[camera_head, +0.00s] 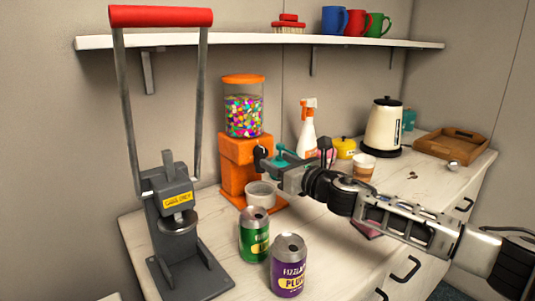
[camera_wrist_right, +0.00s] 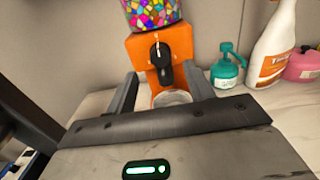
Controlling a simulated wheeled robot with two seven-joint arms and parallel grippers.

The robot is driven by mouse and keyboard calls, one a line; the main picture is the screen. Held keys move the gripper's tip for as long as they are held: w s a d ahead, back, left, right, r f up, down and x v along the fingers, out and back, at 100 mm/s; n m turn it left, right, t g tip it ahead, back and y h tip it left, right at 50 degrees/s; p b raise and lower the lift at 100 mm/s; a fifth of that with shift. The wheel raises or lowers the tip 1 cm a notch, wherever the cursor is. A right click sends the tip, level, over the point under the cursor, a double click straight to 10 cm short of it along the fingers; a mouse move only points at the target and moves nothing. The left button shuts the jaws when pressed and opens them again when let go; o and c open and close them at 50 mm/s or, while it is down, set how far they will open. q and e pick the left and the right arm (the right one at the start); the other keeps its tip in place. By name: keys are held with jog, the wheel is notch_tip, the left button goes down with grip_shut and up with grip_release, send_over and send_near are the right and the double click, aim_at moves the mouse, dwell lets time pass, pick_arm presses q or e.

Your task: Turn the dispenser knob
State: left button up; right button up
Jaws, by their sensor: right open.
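An orange candy dispenser (camera_head: 236,151) stands on the counter, its clear jar full of coloured candies. It also shows in the right wrist view (camera_wrist_right: 135,53). Its dark knob (camera_wrist_right: 161,58) is on the front of the orange body in the right wrist view. A light bowl (camera_head: 260,194) sits under the dispenser's front. My right gripper (camera_head: 264,160) reaches in from the right, close to the front of the dispenser. In the right wrist view its two fingers (camera_wrist_right: 160,92) are apart, with the knob framed between and beyond them. Contact with the knob cannot be told. My left gripper is not in view.
A grey can crusher (camera_head: 180,215) with a red handle stands left. Green (camera_head: 253,235) and purple (camera_head: 289,265) cans stand in front. A spray bottle (camera_head: 307,130), teal pump bottle (camera_wrist_right: 227,68), kettle (camera_head: 384,125) and wooden tray (camera_head: 452,144) stand right. A shelf (camera_head: 250,39) runs above.

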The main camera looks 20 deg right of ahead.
aim_at(264, 154)
jog(key=shift+x, duration=2.6)
jog(key=c, duration=1)
